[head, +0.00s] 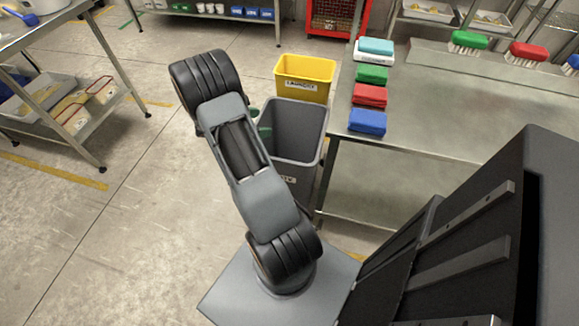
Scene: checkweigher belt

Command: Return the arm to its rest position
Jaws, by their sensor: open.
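My arm (247,170) rises from its grey mount (230,300) at the bottom middle and leans up and left to a thick black joint. The parts beyond that joint are hidden or out of the picture. My gripper cannot be seen in the head view, so its place and what is near its fingers do not show.
A grey bin (310,120) and a yellow bin (304,88) stand behind my arm. The steel table (420,135) at right bears blue (367,122), red (369,96) and green (372,74) cloths and brushes (468,41). A steel cart (95,125) stands left; floor between is clear.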

